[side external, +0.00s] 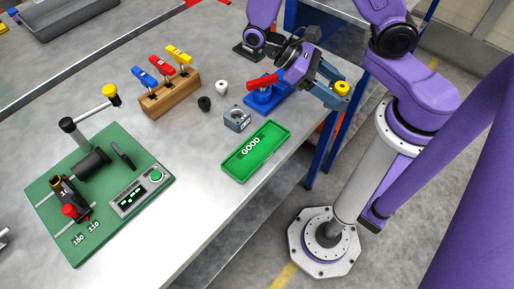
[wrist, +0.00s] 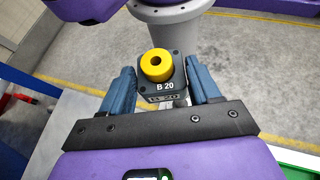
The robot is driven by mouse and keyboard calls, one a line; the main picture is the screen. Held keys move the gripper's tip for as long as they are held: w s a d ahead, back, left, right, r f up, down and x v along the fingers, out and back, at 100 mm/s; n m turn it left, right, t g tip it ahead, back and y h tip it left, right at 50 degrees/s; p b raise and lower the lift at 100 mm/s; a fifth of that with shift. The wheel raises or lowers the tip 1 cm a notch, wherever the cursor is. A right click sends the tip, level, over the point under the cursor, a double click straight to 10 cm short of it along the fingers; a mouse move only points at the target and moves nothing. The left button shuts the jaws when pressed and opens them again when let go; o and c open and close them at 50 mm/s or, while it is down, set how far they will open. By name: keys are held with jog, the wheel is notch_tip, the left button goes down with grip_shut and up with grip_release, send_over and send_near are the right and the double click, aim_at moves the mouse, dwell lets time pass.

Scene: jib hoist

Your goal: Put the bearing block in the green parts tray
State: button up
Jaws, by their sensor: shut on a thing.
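My gripper (side external: 337,90) is shut on a dark block marked B 20 with a yellow ring on top, which I take as the bearing block (wrist: 157,88). In the wrist view the block sits between the two blue fingers, with floor behind it. In the side view its yellow ring (side external: 342,88) shows at the fingertips, past the table's right edge, and the dark body is mostly hidden. The green parts tray (side external: 228,167), marked GOOD, lies empty near that edge, left of and nearer than my gripper. A green rim (wrist: 297,172) shows in the wrist view's lower right corner.
A grey block with a round hole (side external: 237,119) stands just behind the tray. A blue press with a red handle (side external: 264,100) stands behind that. Further left are a wooden rack (side external: 170,97) with coloured clamps, black and white knobs, and a green fixture board (side external: 130,220).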

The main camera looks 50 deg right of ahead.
jog(key=s+a+m+g+y, duration=0.1)
jog(key=s+a+m+y, duration=0.1)
jog(key=a+m+y, duration=0.3)
jog(key=m+t+y, duration=1.2)
jog(key=m, duration=0.5)
send_over(263, 145)
jog(key=f, duration=0.2)
jog(key=shift+a+f, duration=0.1)
jog(key=shift+f, duration=3.45)
jog(key=shift+f, duration=0.1)
jog(key=o, duration=1.5)
jog(key=shift+c, duration=0.2)
